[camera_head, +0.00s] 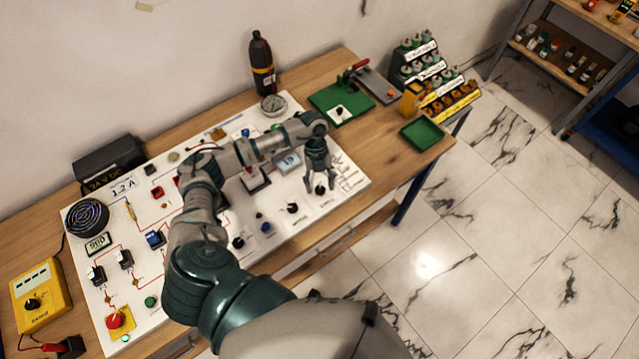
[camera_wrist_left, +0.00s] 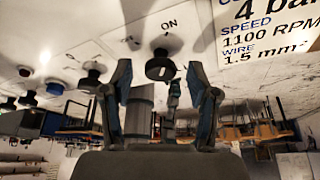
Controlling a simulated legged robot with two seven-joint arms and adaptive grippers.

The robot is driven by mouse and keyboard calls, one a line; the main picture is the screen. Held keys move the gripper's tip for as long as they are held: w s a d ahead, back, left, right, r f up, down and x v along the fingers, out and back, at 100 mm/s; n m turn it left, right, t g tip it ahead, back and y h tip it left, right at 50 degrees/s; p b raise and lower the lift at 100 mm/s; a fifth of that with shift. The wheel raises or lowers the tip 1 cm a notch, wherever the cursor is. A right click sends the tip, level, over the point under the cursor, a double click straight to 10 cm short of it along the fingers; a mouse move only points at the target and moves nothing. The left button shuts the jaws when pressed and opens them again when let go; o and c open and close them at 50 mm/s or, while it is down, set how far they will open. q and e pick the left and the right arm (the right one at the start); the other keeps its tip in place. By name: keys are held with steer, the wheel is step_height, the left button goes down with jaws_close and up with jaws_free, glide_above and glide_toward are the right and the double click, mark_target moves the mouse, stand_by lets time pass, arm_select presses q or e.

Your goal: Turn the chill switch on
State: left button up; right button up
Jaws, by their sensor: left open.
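My left gripper (camera_head: 320,188) is open over the near right part of the white panel (camera_head: 255,243). In the left wrist view my left gripper (camera_wrist_left: 160,86) has its two fingers apart, with a round black knob (camera_wrist_left: 160,67) showing between them. The word ON is printed beside this knob. No other switch name is readable there, so I cannot confirm that it is the chill switch. Contact between fingers and knob cannot be told. In the head view the gripper largely hides that knob. Another black knob (camera_head: 292,208) stands to its left. My right gripper is not in view.
Several knobs and a blue button (camera_head: 267,227) line the panel's near edge. A small display (camera_head: 289,161) is close to the gripper. A green board (camera_head: 342,102), a green tray (camera_head: 422,134) and a dark bottle (camera_head: 262,65) stand beyond. Floor is clear at right.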

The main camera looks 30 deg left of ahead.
arm_select(q)
steer(key=v, duration=1.1)
steer(key=shift+w+r, duration=0.2)
steer(key=shift+r, duration=0.1)
steer(key=shift+a, duration=0.15)
